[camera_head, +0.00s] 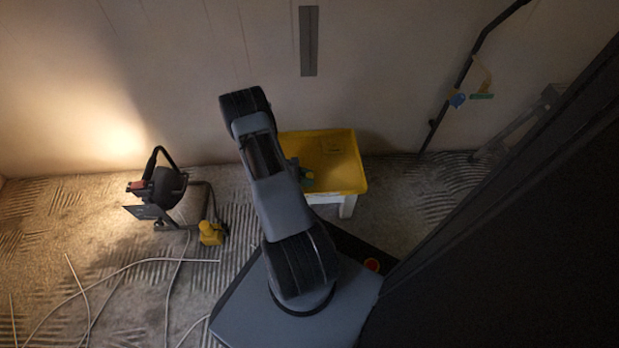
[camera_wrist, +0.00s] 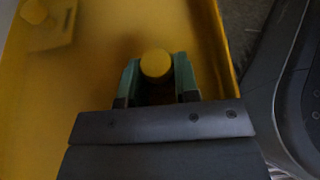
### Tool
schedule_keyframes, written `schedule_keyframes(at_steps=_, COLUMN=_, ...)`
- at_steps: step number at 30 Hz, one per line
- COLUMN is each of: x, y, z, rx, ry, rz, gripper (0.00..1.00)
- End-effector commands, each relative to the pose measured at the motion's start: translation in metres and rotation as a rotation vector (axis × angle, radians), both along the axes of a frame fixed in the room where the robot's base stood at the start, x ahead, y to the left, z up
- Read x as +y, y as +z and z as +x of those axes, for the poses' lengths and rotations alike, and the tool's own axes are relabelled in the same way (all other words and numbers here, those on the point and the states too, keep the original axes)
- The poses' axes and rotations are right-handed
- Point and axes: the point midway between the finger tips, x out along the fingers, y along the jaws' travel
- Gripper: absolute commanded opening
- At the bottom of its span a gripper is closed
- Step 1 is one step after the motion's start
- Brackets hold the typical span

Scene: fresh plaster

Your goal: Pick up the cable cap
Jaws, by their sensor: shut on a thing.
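The cable cap (camera_wrist: 156,63) is a small round yellow piece. In the wrist view it sits between the green fingertips of my gripper (camera_wrist: 158,80), which is shut on it. The yellow tray (camera_wrist: 85,85) lies below the fingers. In the head view my gripper (camera_head: 307,178) shows over the left part of the tray (camera_head: 350,178), mostly behind my arm. The cap is too small to make out clearly there. I cannot tell whether the cap is clear of the tray floor.
A flat yellow piece with a round knob (camera_wrist: 45,25) lies in the tray's corner. A work lamp (camera_head: 165,185) stands on the floor at left, with a yellow object (camera_head: 211,232) beside it and pale cables (camera_head: 130,264) in front. A dark pole (camera_head: 462,75) leans on the wall.

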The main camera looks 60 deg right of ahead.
Motion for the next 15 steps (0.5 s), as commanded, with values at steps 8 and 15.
schedule_keyframes(at_steps=8, x=0.000, y=0.009, z=0.000, rx=-0.001, ry=0.000, rz=-0.001, gripper=0.07)
schedule_keyframes(at_steps=15, x=0.006, y=0.045, z=-0.004, rx=0.001, ry=0.001, rz=0.002, gripper=0.07)
